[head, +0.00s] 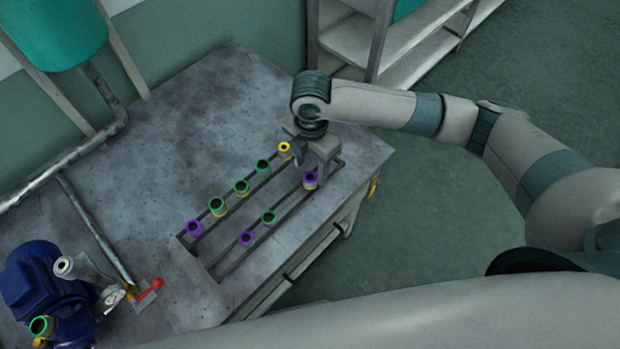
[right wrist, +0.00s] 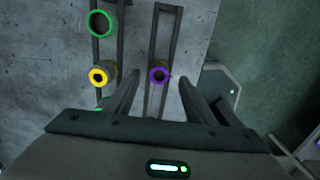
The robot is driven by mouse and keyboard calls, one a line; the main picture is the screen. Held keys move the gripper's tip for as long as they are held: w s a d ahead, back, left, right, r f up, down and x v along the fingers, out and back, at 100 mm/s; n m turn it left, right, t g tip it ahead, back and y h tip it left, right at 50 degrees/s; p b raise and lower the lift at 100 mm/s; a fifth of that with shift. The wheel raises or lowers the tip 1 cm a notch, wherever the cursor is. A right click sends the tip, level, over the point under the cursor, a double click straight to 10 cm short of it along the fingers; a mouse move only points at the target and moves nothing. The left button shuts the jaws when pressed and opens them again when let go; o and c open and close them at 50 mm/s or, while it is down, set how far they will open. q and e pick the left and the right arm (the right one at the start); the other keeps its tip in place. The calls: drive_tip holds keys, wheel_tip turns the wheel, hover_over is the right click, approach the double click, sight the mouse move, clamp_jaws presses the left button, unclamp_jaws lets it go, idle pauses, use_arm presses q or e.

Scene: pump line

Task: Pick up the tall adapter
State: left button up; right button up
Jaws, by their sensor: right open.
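Several ring-topped adapters stand in two rows in a rack on the table. The back row has a purple one (head: 195,228), green ones (head: 217,206) (head: 241,187) (head: 263,166) and a yellow one (head: 284,148). The front row has a purple one (head: 246,239), a green one (head: 268,218) and a purple one (head: 310,181) at the right end. Which is the tall one I cannot tell. My right gripper (head: 308,167) is open above that right-end purple adapter, which shows between its fingers in the right wrist view (right wrist: 159,75). My left gripper is out of view.
A blue pump (head: 45,285) with a gauge (head: 114,297) and a red-handled valve (head: 150,289) stands at the left of the table (head: 190,110). A pipe runs behind it. A shelf (head: 345,45) stands beyond the table. The table's middle back is clear.

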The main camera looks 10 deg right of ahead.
sight(310, 176)
drive_tip(key=shift+f, duration=0.1)
drive_tip(key=shift+f, duration=0.2)
drive_tip(key=shift+a+f+p, duration=0.1)
drive_tip(key=shift+f+p, duration=0.85)
drive_tip(key=shift+f, duration=1.35)
drive_tip(key=shift+c, duration=0.5)
drive_tip(key=c, duration=1.1)
